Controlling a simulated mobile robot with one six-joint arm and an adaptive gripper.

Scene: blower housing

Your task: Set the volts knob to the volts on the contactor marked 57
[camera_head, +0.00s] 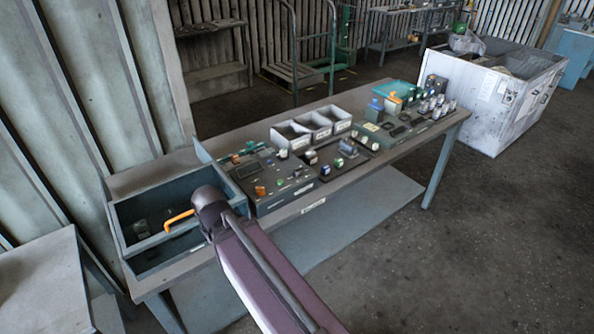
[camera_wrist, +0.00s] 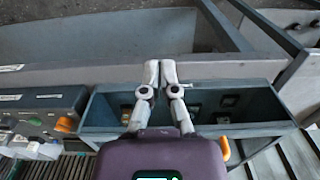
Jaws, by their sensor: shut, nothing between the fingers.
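A long bench (camera_head: 300,212) carries several panels with knobs, switches and buttons. The left panel (camera_head: 270,203) also shows in the wrist view (camera_wrist: 38,122). No knob markings are legible, so I cannot tell which is the volts knob. A blue-grey bin (camera_head: 122,240) stands at the bench's left end; in the wrist view (camera_wrist: 262,131) it lies below my gripper. A few small dark blocks (camera_wrist: 228,100) lie inside, possibly contactors; no number 57 is readable. My gripper (camera_wrist: 161,66) is shut and empty over the bin, its fingertips near the bin's edge. My wrist hides part of the bin in the head view.
Three small pale trays (camera_head: 313,122) stand at the bench's back middle. More panels with knobs (camera_head: 398,122) are at the right. A large white crate (camera_head: 497,97) stands beyond the right end. Another table (camera_head: 40,285) is at the left. Open floor lies in front.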

